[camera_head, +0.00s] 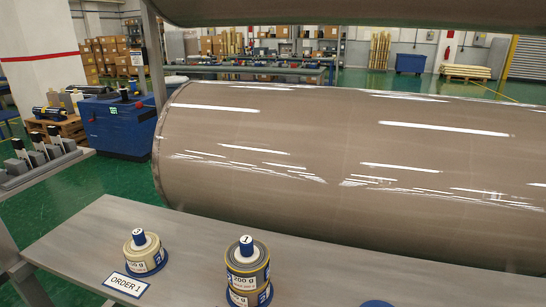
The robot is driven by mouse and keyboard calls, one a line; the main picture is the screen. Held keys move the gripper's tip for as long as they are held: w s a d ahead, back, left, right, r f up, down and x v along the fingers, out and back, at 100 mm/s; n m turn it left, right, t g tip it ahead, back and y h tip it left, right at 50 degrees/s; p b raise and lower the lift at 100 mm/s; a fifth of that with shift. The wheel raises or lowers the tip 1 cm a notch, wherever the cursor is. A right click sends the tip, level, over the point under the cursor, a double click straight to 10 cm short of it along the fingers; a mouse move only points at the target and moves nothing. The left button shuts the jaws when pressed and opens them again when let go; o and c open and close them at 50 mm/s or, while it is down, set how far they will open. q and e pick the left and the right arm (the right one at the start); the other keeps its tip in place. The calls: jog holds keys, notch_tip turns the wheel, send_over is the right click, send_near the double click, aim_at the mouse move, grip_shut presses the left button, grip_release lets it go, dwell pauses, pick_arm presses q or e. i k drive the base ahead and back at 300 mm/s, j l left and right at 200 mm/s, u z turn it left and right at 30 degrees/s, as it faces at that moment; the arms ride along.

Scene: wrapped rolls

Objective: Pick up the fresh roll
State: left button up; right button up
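A large brown roll (340,165) in shiny wrap lies on its side across the middle and right, behind a grey table. Two small stacks of tan and grey rings stand upright on the table around blue-topped posts. The left stack (145,257) has a top marked 3. The right stack (247,272) is taller, has a top marked 1 and reads "200 g". No label here says which roll is the fresh one. Neither of my grippers is in view.
The grey table (330,273) has bare room between and right of the stacks. A blue piece (376,303) is cut off below. A grey rack (40,165) and a blue machine (118,125) stand left.

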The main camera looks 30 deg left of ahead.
aim_at(143, 251)
jog(key=k+j+u, duration=0.15)
jog(key=u, duration=0.3)
jog(key=k+j+u, duration=0.1)
jog(key=u, duration=0.4)
jog(key=j+u, duration=0.45)
jog(key=k+l, duration=0.05)
jog(key=l, duration=0.05)
